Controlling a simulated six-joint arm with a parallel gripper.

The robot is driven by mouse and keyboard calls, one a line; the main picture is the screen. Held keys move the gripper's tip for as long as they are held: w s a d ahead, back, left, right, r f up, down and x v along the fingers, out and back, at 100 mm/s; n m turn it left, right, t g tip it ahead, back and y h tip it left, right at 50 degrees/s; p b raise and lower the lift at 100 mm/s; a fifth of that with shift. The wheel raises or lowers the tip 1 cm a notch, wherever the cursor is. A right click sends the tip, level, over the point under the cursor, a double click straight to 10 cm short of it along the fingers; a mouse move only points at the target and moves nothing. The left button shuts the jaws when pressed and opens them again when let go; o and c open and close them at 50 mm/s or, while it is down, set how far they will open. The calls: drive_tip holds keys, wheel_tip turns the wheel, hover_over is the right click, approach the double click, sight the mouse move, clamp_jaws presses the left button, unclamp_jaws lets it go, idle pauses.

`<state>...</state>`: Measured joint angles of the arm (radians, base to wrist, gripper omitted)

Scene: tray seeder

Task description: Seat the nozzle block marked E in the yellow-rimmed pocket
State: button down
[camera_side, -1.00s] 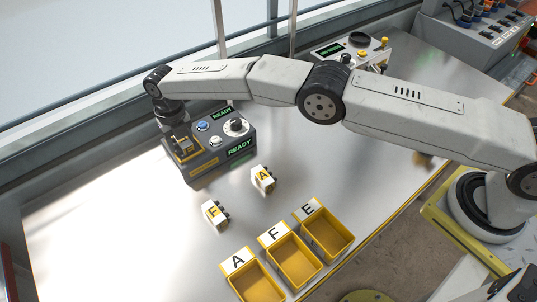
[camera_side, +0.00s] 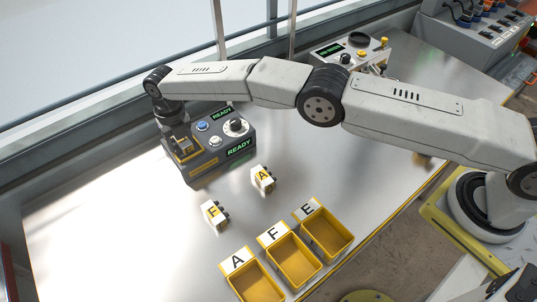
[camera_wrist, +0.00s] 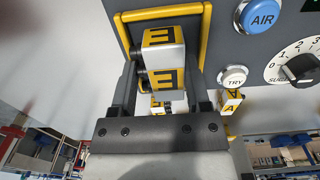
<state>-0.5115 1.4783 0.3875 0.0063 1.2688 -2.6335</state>
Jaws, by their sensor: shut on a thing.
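The nozzle block marked E (camera_wrist: 165,79) is white with yellow lettered faces; two E marks show in the wrist view. My gripper (camera_wrist: 163,62) is shut on it, a finger on each side. The yellow-rimmed pocket (camera_wrist: 205,38) is on the dark grey seeder, and its rim surrounds the far end of the block in that view. In the side view my gripper (camera_side: 183,146) is low over the yellow rim (camera_side: 199,153) at the seeder's left end. Fingers and block cover the pocket's inside, so I cannot tell how deep the block sits.
The seeder (camera_side: 212,167) has buttons, a dial and READY displays. Blocks marked F (camera_side: 213,214) and A (camera_side: 262,179) lie on the bench before it. Yellow bins labelled A (camera_side: 254,285), F (camera_side: 290,265) and E (camera_side: 327,236) stand along the front edge.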

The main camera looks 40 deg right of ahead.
drive_tip(key=shift+s+d+f, duration=0.1)
drive_tip(key=shift+s+f, duration=0.05)
drive_tip(key=shift+f, duration=0.55)
unclamp_jaws()
drive_tip(key=shift+r, duration=0.1)
drive_tip(key=shift+a+r, duration=0.2)
drive_tip(key=shift+r, duration=0.55)
drive_tip(key=r, duration=0.7)
drive_tip(key=shift+d+r, duration=0.2)
drive_tip(key=shift+w+d+r, duration=0.1)
drive_tip(key=shift+w, duration=0.1)
